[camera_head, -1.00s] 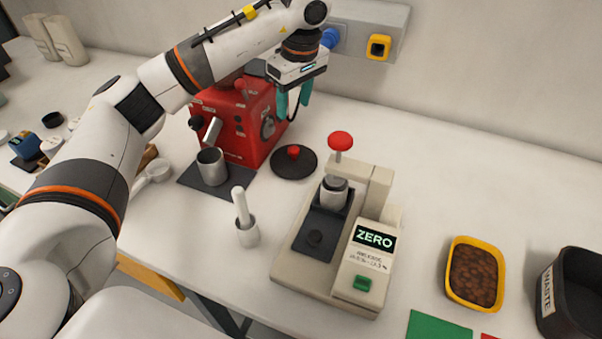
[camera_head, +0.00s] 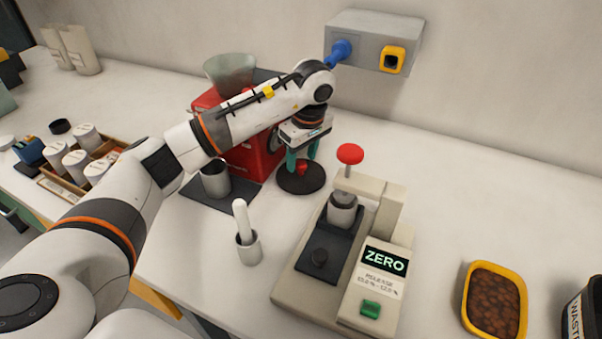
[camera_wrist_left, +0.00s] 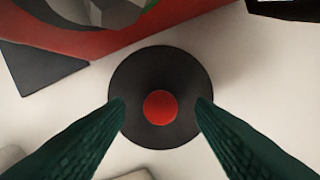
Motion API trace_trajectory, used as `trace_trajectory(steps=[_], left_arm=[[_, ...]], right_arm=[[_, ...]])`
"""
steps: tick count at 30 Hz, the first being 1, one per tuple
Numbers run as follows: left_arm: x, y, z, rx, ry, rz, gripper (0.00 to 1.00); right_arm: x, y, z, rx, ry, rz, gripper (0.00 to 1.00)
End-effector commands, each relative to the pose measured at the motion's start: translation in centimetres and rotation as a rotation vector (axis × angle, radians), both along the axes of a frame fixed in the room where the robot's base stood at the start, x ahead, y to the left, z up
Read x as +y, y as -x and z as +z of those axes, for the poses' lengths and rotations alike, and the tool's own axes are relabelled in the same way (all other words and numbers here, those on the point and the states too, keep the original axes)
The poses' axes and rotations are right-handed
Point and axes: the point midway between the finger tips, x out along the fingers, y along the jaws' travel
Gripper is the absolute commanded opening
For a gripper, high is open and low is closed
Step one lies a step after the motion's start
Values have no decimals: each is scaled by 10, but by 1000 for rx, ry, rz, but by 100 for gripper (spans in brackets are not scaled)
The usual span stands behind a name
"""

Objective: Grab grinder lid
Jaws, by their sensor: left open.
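The grinder lid (camera_head: 312,187) is a black disc with a red knob, lying flat on the white table just right of the red grinder (camera_head: 262,157). My left gripper (camera_head: 302,168) is over the lid, pointing down, its green fingers open on either side of the red knob. In the left wrist view the lid (camera_wrist_left: 136,130) is centred, with the red knob (camera_wrist_left: 160,107) between the two open fingers (camera_wrist_left: 160,104). The fingers look apart from the knob. My right gripper is not in view.
A beige press with a ZERO display (camera_head: 384,262) stands in front and right of the lid. A metal cup (camera_head: 215,181) and a mortar with a pestle (camera_head: 249,248) stand left of it. A grey wall box (camera_head: 372,38) is behind.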

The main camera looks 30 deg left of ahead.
Motion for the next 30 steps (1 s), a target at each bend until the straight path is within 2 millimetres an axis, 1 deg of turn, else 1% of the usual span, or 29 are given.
trace_trajectory(steps=[1,3,6,13,14,21,23,30], left_arm=[[0,1,-7,5,1,1,50],[2,0,-17,3,1,0,50],[3,-1,-25,0,1,0,50],[3,-1,-28,-1,1,0,50],[3,-1,-28,-1,1,0,48],[3,-1,-27,0,1,-1,9],[3,-1,-28,0,1,-1,1],[3,-1,-27,-2,2,0,0]], right_arm=[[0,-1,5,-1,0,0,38],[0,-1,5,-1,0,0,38],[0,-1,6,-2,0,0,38],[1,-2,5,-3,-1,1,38],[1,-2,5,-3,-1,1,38],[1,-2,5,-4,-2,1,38],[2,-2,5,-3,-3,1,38],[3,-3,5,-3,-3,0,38]])
